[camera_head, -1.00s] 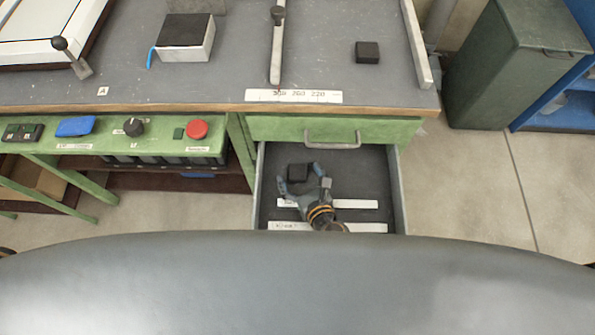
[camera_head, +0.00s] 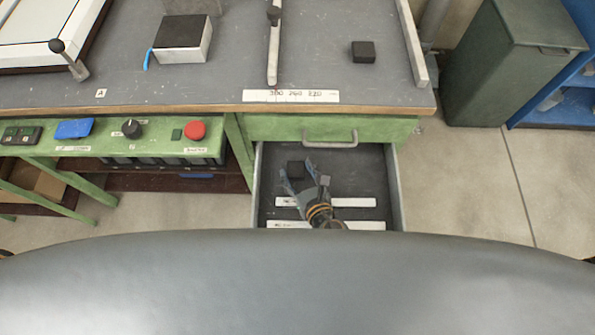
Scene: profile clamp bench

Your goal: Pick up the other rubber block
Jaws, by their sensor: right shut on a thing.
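One black rubber block (camera_head: 363,52) lies on the grey bench top at the right. A second black rubber block (camera_head: 296,168) is in the open drawer (camera_head: 398,190) below the bench. My right gripper (camera_head: 297,172) reaches into the drawer from the front, with its fingers on either side of this block. It is shut on the block. Whether the block is clear of the drawer floor cannot be told. My left gripper is not in view.
Two white labelled strips (camera_head: 352,202) lie on the drawer floor. A lever (camera_head: 274,50) and a metal block with a dark top (camera_head: 182,32) stand on the bench.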

